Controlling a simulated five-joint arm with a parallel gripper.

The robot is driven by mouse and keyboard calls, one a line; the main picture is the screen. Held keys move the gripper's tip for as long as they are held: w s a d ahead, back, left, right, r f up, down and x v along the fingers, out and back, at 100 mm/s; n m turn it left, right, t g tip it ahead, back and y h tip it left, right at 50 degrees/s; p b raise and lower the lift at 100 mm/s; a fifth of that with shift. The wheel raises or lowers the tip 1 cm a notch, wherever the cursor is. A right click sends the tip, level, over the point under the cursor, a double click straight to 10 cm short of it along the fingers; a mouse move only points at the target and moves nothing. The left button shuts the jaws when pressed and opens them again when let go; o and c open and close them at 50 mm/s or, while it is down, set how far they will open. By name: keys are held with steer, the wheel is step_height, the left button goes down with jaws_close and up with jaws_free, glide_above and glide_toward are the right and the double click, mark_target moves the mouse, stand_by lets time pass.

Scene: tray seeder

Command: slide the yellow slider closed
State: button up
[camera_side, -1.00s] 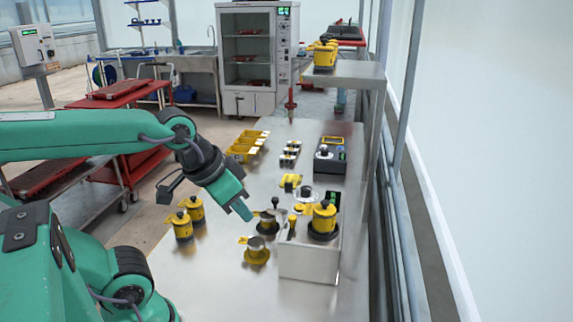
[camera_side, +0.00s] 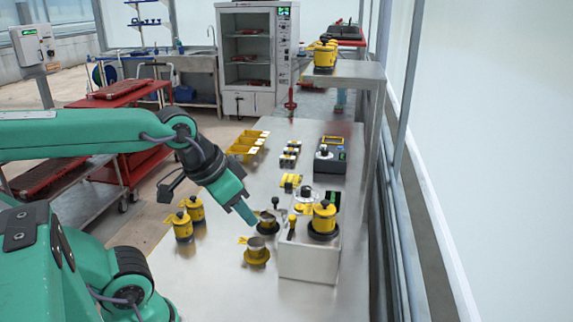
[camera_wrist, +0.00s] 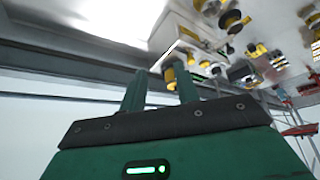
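I cannot tell for sure which yellow part is the slider. A small upright yellow piece (camera_side: 292,219) stands on the left part of the steel box (camera_side: 308,262), beside a yellow canister (camera_side: 324,216). Flat yellow tabs (camera_side: 242,240) show on a cup left of the box. My gripper (camera_side: 252,219) is above the bench, left of the box, pointing down and right. In the wrist view its two fingers (camera_wrist: 160,77) are apart, with nothing seen held. A yellow part (camera_wrist: 170,76) shows beyond and between them, near the box's edge; contact cannot be told.
Two yellow canisters (camera_side: 183,222) stand on the bench left of my gripper. A dark-based cup (camera_side: 267,222) is close to the fingertips. Yellow trays (camera_side: 246,147) and a grey device (camera_side: 331,156) are farther back. A raised shelf (camera_side: 346,72) stands at the right.

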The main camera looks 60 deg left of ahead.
steer(key=shift+o, duration=0.7)
steer(key=shift+w+a+r, duration=0.15)
steer(key=shift+w, duration=0.25)
steer(key=m+g, duration=0.6)
steer(key=m, duration=0.6)
glide_above(293, 217)
step_height(293, 217, down, 3)
steer(key=shift+f, duration=0.15)
steer(key=shift+f, duration=0.1)
steer(key=shift+f, duration=3.8)
jaws_close()
